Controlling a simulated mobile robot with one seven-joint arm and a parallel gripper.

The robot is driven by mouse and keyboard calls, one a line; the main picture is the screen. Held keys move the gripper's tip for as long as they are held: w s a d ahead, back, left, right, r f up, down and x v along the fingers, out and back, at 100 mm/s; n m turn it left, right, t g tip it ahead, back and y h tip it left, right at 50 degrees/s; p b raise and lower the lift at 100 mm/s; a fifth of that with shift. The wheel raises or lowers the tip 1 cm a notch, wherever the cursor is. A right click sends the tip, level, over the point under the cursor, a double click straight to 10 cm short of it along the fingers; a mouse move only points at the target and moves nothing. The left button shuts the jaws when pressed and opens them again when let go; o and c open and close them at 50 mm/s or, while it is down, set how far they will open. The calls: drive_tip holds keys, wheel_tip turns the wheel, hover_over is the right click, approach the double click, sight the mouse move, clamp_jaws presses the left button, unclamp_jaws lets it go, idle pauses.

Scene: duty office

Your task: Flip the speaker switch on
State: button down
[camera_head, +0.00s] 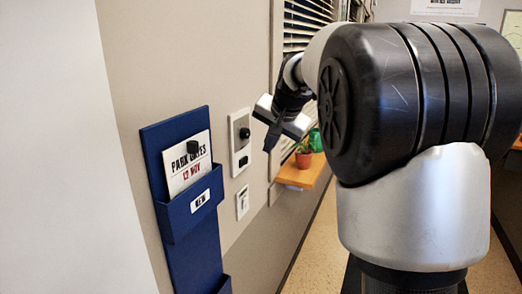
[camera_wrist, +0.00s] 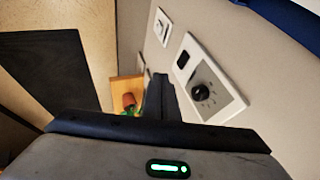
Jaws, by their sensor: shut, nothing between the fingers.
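A white wall plate (camera_head: 233,147) carries a round black knob (camera_head: 244,133) with a small black switch (camera_head: 243,161) below it. The plate also shows in the wrist view (camera_wrist: 226,99), with the knob (camera_wrist: 202,92) and the dark switch (camera_wrist: 183,59). I cannot tell which way the switch is set, and no speaker label is readable. My gripper (camera_head: 268,146) is shut and empty, to the right of the plate and apart from it in the head view. In the wrist view the closed fingers (camera_wrist: 160,80) stand left of the switch.
A smaller white plate (camera_head: 242,203) is lower on the wall. A blue wall pocket (camera_head: 208,245) holding a card (camera_head: 187,165) hangs to the left. A wooden ledge (camera_head: 303,174) with a potted plant (camera_head: 304,159) is beyond my gripper, below window blinds (camera_head: 301,25).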

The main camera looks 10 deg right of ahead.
sight(244, 162)
drive_tip(key=w+a+f+p, duration=0.1)
drive_tip(key=w+a+f, duration=0.2)
drive_tip(key=w+f, duration=0.4)
drive_tip(key=shift+w+a, duration=0.35)
drive_tip(key=shift+w, duration=0.2)
drive_tip(key=shift+w+a+f+n+y, duration=0.1)
drive_tip(key=shift+w+a+n+y, duration=0.1)
drive_tip(key=shift+n+y, duration=0.15)
